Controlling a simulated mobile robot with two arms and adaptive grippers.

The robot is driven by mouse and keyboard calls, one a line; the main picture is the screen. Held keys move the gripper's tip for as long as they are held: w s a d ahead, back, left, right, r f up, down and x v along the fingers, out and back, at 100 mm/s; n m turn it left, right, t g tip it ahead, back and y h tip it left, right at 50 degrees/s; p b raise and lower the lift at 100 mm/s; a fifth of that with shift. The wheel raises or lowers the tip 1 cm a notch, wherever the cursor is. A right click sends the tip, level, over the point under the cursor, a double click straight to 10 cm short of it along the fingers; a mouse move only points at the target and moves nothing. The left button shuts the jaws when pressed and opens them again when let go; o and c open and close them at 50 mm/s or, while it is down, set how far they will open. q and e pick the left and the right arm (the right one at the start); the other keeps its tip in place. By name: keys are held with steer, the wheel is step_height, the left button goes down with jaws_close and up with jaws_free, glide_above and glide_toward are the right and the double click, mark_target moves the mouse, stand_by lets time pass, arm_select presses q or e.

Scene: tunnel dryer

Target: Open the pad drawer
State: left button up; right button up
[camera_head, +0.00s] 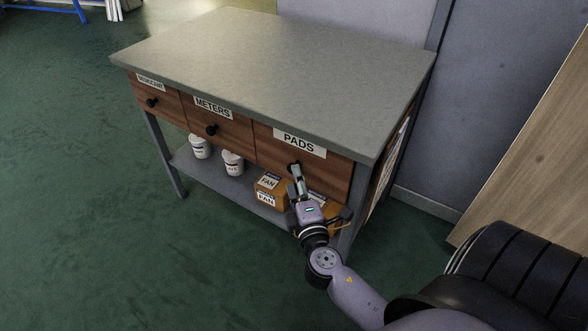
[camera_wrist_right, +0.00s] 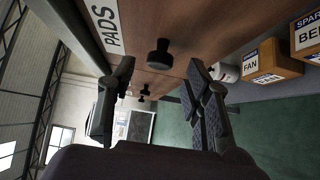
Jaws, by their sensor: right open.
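The pad drawer (camera_head: 325,177) is the right one of three wooden drawers, labelled PADS. Its front looks flush with its neighbours. Its dark round knob (camera_wrist_right: 158,54) shows whole in the right wrist view, and partly behind my fingers in the head view. My right gripper (camera_head: 296,170) is at this drawer front, open and empty. In the right wrist view the knob lies ahead, between the two spread fingers (camera_wrist_right: 160,78), with neither finger touching it. My left gripper is not in view.
The drawers sit under a grey bench top (camera_head: 270,45). The METERS drawer (camera_head: 225,128) and another labelled drawer (camera_head: 152,92) are to the left. A wooden board (camera_head: 530,150) leans at right. Green floor is clear in front.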

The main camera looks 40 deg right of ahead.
steer(key=x, duration=0.3)
steer(key=shift+w+d, duration=0.1)
steer(key=shift+w, duration=0.1)
steer(key=shift+c, duration=0.5)
jaws_close()
